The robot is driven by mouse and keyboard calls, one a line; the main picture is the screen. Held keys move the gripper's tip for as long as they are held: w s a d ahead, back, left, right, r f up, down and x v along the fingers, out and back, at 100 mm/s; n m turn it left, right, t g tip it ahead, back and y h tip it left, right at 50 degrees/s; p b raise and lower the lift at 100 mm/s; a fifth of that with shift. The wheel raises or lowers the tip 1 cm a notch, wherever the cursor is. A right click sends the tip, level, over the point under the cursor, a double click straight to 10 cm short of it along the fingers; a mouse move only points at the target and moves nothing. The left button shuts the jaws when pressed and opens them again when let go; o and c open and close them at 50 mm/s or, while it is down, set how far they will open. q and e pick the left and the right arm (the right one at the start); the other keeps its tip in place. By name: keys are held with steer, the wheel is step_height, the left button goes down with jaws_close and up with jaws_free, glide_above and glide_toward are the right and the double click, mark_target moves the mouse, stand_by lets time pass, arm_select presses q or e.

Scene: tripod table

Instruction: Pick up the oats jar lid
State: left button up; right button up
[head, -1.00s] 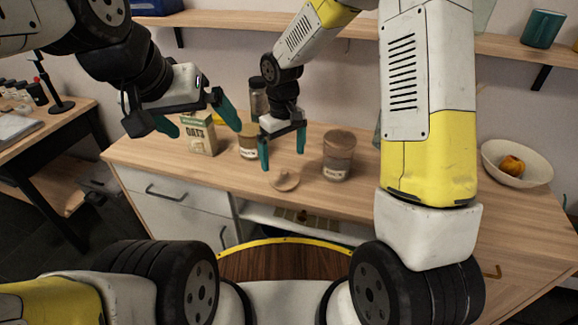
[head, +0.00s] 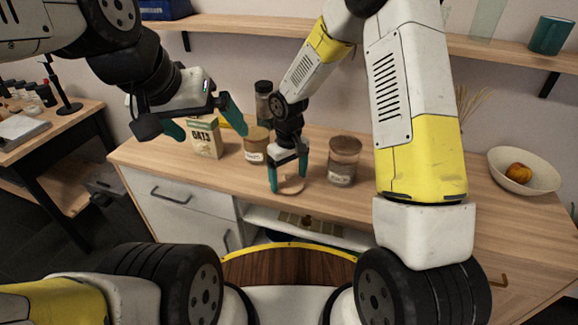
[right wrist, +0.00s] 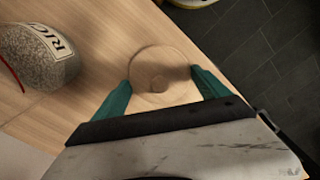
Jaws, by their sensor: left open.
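My left gripper (head: 213,134) is open and empty, up in front of a carton labelled OATS (head: 206,140).
A glass jar (head: 343,162) stands right of the lid; a jar labelled RIC… (right wrist: 38,55) shows in the right wrist view. Another labelled jar (head: 256,147) and a dark-capped jar (head: 264,100) stand behind left. A bowl (head: 525,172) holds an orange fruit. The counter's front edge is close.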

steer(key=c, duration=0.8)
steer(key=shift+o, duration=0.2)
steer(key=shift+r, duration=0.2)
